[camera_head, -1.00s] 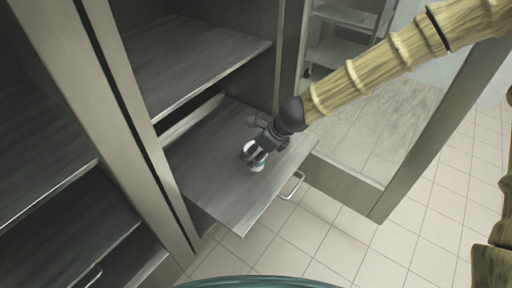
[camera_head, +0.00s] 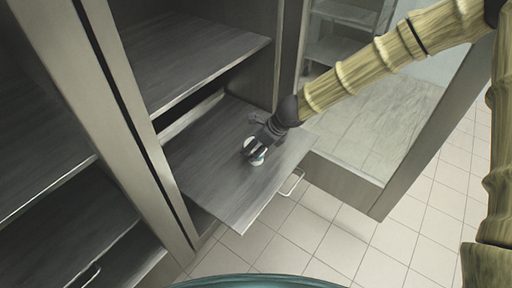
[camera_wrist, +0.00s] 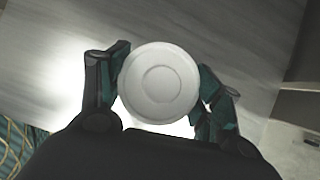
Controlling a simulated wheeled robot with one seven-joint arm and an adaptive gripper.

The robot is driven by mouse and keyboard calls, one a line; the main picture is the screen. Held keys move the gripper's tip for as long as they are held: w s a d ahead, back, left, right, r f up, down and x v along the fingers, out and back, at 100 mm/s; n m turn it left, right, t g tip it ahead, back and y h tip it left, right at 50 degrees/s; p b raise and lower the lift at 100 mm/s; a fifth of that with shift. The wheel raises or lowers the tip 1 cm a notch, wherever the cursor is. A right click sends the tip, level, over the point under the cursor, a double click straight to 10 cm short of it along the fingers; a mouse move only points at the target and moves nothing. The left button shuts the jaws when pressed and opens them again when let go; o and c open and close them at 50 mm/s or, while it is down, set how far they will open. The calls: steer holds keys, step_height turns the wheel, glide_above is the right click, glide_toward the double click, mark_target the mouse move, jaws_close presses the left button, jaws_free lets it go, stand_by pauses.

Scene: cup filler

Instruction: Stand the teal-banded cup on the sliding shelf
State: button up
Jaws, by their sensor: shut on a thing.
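The cup (camera_head: 258,160) is white with a little teal showing, over the pulled-out sliding shelf (camera_head: 210,180). My gripper (camera_head: 256,152) is shut on it, with dark fingers covering part of it in the head view. In the wrist view the cup (camera_wrist: 158,82) is a pale round disc with an inner ring, between the two fingers of my gripper (camera_wrist: 160,95). Its band is hidden there. I cannot tell whether the cup touches the shelf or is slightly above it.
The shelf has a front handle (camera_head: 292,183) and clear grey surface around the cup. A fixed shelf (camera_head: 195,60) is above and behind it. A cabinet post (camera_head: 135,120) stands at left, and an open bay with a pale floor (camera_head: 375,125) lies at right.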

steer(key=shift+f, duration=0.1)
steer(key=o, duration=1.1)
steer(key=shift+d+r, duration=0.15)
steer(key=shift+r, duration=0.35)
steer(key=p+v, duration=0.5)
steer(key=v, duration=0.6)
steer(key=shift+p, duration=0.3)
steer(key=shift+s, duration=0.15)
